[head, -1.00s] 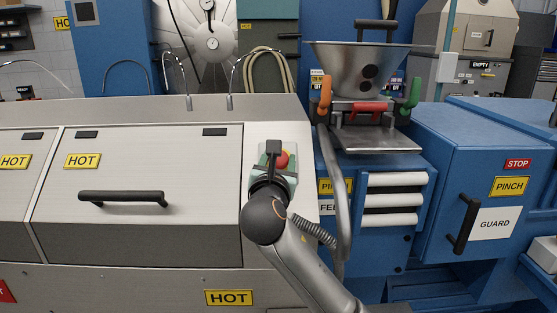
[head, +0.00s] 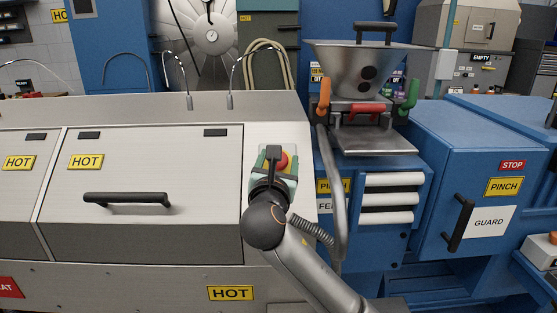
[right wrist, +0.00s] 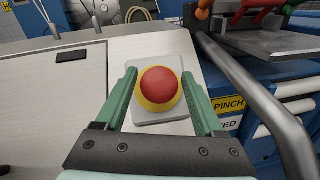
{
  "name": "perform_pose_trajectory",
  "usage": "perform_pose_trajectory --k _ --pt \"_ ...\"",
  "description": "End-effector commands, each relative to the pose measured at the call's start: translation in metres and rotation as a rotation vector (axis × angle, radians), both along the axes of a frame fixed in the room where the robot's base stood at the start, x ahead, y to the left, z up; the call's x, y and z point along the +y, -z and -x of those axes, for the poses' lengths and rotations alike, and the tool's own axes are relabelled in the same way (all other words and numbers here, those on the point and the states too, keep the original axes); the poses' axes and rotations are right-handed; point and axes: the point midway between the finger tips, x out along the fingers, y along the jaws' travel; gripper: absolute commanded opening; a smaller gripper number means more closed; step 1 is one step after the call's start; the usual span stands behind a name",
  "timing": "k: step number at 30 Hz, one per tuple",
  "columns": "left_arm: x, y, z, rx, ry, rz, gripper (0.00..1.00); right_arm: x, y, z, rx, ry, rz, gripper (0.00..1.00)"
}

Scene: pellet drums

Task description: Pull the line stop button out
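The line stop button (right wrist: 160,86) is a red mushroom head on a yellow collar, set on a light grey plate on the machine's pale end panel. It also shows in the head view (head: 283,160), partly hidden behind my right gripper (head: 274,168). In the right wrist view my right gripper (right wrist: 163,100) is open, with one green finger on each side of the button. A gap shows between each finger and the red head, so it does not hold the button. My left gripper is not in view.
A hopper (head: 362,70) with orange and green handles stands right of the button, and a grey pipe (head: 338,190) runs down beside the panel. A cover marked HOT with a black handle (head: 126,199) lies left. A blue guard door (head: 440,180) is further right.

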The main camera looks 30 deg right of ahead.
Motion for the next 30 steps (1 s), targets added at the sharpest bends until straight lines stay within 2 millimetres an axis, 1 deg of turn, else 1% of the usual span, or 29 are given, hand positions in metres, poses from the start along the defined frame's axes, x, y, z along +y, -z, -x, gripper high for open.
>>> perform_pose_trajectory --k 1,3,10,14,17,24,30 --pt "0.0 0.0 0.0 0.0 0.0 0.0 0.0 0.0 0.0 0.0 0.0 0.0 0.0 0.77" --pt "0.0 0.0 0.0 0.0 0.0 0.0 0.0 0.0 0.0 0.0 0.0 0.0 0.0 0.83" --pt "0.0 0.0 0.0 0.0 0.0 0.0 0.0 0.0 0.0 0.0 0.0 0.0 0.0 0.83" --pt "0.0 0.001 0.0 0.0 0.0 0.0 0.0 0.006 0.0 0.006 -0.001 -0.002 -0.001 0.83" --pt "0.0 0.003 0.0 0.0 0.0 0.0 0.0 0.016 0.001 0.018 -0.002 -0.003 -0.001 0.83" --pt "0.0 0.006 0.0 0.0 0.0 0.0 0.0 0.05 0.001 0.059 -0.002 -0.005 -0.004 0.83" --pt "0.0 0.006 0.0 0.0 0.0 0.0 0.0 0.07 0.001 0.085 0.001 -0.002 -0.002 0.83"
